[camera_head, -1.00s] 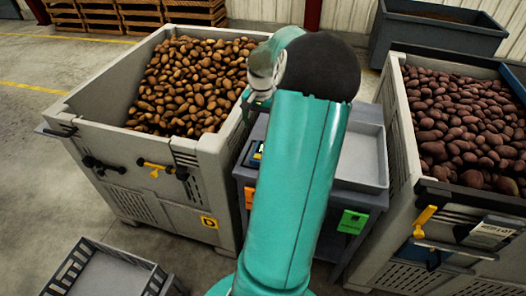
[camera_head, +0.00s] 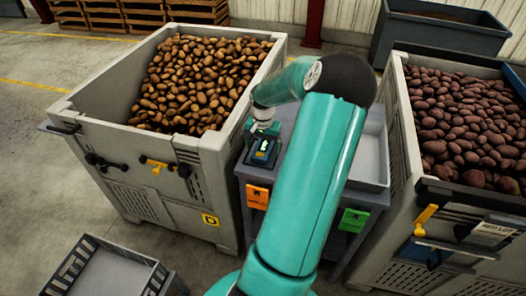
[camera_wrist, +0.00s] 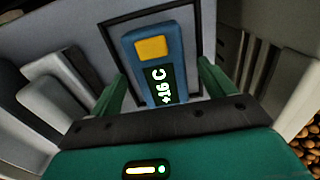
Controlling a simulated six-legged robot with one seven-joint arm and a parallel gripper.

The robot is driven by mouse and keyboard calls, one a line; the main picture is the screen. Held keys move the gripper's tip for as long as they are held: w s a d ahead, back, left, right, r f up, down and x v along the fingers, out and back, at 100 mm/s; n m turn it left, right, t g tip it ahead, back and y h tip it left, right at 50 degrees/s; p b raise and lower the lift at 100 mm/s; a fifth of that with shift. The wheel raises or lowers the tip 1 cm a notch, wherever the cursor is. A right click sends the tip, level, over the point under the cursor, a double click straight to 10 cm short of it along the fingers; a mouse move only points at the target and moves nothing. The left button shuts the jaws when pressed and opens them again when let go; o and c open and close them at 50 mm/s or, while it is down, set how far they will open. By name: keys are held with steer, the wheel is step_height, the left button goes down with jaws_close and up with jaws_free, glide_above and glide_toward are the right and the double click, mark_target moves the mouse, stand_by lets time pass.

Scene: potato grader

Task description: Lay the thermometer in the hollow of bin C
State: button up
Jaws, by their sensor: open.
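The thermometer is a blue block with a yellow button and a lit "+16 C" display. In the wrist view the thermometer (camera_wrist: 153,68) lies inside a dark square outline on a grey surface. The head view shows the thermometer (camera_head: 261,151) at the left end of the grey stand between the bins. My gripper (camera_wrist: 162,72) is open, with one green finger on each side of the thermometer; contact cannot be told. In the head view my gripper (camera_head: 264,131) is just over it. No bin marked C and no hollow can be made out.
A grey bin (camera_head: 185,150) marked D, full of brown potatoes, stands left. Another bin (camera_head: 400,120) with reddish potatoes and a "RED LOT" card stands right. The stand (camera_head: 362,198) carries a shallow grey tray (camera_head: 375,150). An empty crate (camera_head: 110,268) is front left.

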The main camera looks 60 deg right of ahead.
steer(key=c, duration=1.2)
